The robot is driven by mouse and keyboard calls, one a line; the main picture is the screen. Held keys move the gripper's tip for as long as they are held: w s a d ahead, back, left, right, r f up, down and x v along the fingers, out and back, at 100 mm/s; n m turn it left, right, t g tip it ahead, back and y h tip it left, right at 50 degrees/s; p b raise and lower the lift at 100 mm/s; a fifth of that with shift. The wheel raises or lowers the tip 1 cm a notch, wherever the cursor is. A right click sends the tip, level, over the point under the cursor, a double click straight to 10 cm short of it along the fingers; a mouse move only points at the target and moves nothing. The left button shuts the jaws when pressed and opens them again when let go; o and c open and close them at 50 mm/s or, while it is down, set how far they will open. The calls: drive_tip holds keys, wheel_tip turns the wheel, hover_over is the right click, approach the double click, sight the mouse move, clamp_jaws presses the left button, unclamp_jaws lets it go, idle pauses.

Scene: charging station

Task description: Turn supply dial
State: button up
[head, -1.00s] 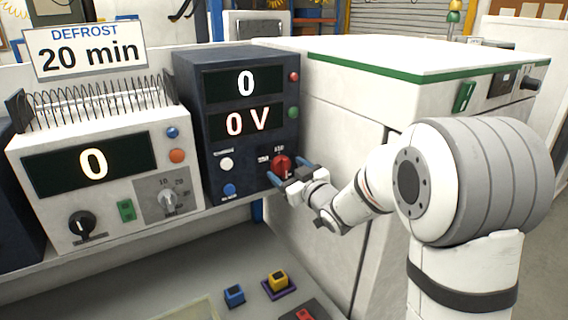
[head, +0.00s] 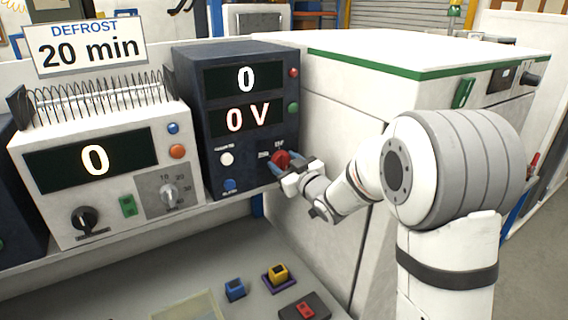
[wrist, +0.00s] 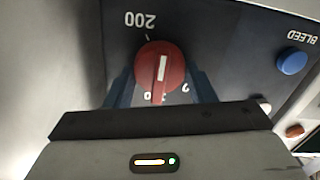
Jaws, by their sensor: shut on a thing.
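The supply dial (head: 281,159) is a red round knob with a white pointer line, low on the front of the dark blue supply unit (head: 190,120). The unit's displays read 0 and 0 V. My gripper (head: 290,168) is at the dial, its blue fingers on either side of it. In the wrist view the dial (wrist: 160,62) sits between the fingertips of my gripper (wrist: 160,85), which is shut on it. The lower part of the dial's surround is hidden by my gripper.
A blue BLEED button (wrist: 292,61) is beside the dial. A white unit (head: 110,215) with a black knob and a display reading 0 stands left. A large white cabinet (head: 340,130) stands right.

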drive_tip(key=shift+a, duration=0.15)
drive_tip(key=shift+c, duration=0.3)
drive_tip(key=shift+f, duration=0.15)
drive_tip(key=shift+b, duration=0.6)
drive_tip(key=shift+f+n+b, duration=0.25)
drive_tip(key=shift+n+b, duration=0.45)
drive_tip(key=shift+b, duration=0.5)
drive_tip(key=n+b, duration=0.2)
drive_tip(key=b, duration=0.2)
drive_tip(key=shift+s+f+b, duration=0.1)
drive_tip(key=shift+f+b, duration=0.05)
drive_tip(key=shift+b, duration=0.25)
drive_tip(key=n+b, duration=0.4)
drive_tip(key=b, duration=0.2)
drive_tip(key=shift+n, duration=0.3)
drive_tip(key=n+b, duration=0.2)
drive_tip(key=b, duration=0.1)
drive_tip(key=shift+r+n, duration=0.2)
drive_tip(key=shift+n, duration=0.2)
